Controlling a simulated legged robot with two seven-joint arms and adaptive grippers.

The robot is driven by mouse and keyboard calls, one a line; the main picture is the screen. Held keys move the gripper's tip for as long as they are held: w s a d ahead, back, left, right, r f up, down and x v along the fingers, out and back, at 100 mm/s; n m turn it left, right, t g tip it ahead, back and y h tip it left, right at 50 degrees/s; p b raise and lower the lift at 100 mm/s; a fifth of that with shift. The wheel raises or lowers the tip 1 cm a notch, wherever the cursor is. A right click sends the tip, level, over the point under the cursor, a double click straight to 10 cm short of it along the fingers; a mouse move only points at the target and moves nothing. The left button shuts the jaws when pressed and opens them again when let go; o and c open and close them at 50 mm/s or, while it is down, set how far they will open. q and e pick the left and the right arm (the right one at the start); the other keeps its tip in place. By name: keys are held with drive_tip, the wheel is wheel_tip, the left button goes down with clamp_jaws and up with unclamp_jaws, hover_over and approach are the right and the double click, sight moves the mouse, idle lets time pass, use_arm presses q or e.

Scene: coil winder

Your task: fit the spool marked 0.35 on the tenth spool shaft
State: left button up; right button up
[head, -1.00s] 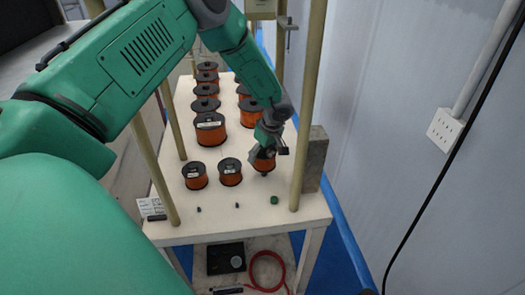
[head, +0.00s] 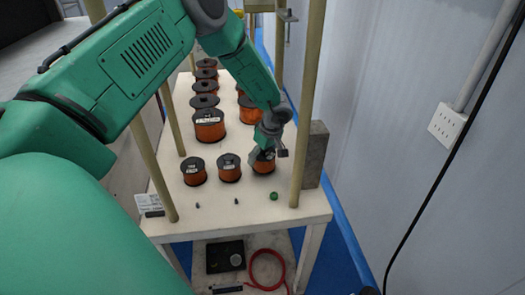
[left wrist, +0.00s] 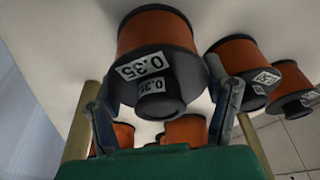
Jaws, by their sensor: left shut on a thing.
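The spool marked 0.35 (head: 264,163) is copper-orange with dark flanges. It sits upright at the right end of the front row on the pale table (head: 235,228). In the left wrist view the spool (left wrist: 155,32) shows its 0.35 labels between the fingers. My left gripper (head: 268,146) comes down from above and is shut on its top. The shaft under this spool is hidden, and I cannot tell whether the spool is fully seated. My right gripper is out of view.
Two similar spools (head: 194,172) (head: 229,168) stand just left of the held one. Larger spools (head: 210,126) stand behind. Short dark pegs (head: 237,201) and a green piece (head: 274,196) are in front. A post (head: 305,130) and a grey block (head: 315,155) stand at the right.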

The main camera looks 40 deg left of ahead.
use_arm(q)
drive_tip(key=shift+f+b, duration=0.4)
drive_tip(key=shift+f, duration=0.2)
drive_tip(key=shift+f, duration=0.3)
drive_tip(key=o, duration=1.8)
drive_tip(key=shift+c, duration=0.2)
drive_tip(key=v, duration=1.2)
